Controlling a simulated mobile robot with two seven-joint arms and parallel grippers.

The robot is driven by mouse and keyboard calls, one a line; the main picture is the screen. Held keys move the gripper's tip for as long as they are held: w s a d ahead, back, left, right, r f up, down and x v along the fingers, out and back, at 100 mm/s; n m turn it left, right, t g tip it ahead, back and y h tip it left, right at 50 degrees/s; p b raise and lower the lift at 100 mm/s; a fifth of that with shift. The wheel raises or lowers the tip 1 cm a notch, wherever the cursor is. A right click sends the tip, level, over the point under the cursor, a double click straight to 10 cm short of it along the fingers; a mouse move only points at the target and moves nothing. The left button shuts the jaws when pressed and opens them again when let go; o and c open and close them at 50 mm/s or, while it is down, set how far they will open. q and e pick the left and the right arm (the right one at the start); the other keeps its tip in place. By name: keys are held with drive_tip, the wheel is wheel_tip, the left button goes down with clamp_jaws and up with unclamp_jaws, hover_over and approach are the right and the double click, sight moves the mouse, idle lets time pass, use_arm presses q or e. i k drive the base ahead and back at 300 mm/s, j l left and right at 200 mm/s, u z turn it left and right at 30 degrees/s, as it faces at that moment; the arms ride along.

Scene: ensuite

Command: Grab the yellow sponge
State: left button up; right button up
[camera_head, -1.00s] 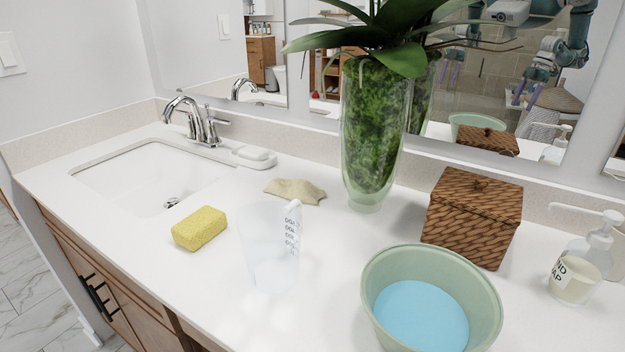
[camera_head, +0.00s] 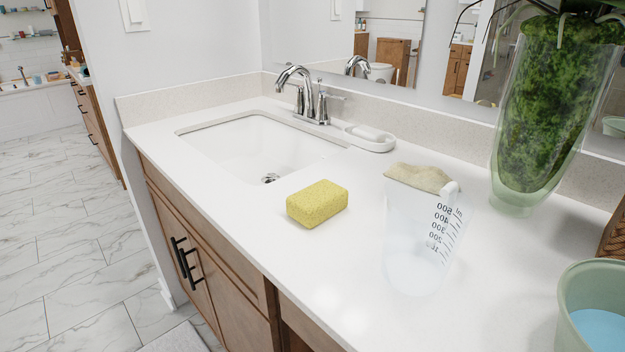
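The yellow sponge (camera_head: 317,203) lies flat on the white countertop, just to the right of the sink basin and near the counter's front edge. Nothing covers it, and nothing touches it except the counter. Neither of my grippers shows in the head view.
A clear measuring cup (camera_head: 418,250) stands right of the sponge, with a beige cloth-like piece (camera_head: 420,177) behind it. A glass plant vase (camera_head: 545,120) and green basin (camera_head: 575,300) stand right.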

sight(311, 206)
drive_tip(key=i+j+z, duration=0.6)
drive_tip(key=j, duration=0.3)
drive_tip(key=i+j+z, duration=0.35)
drive_tip(key=j, duration=0.4)
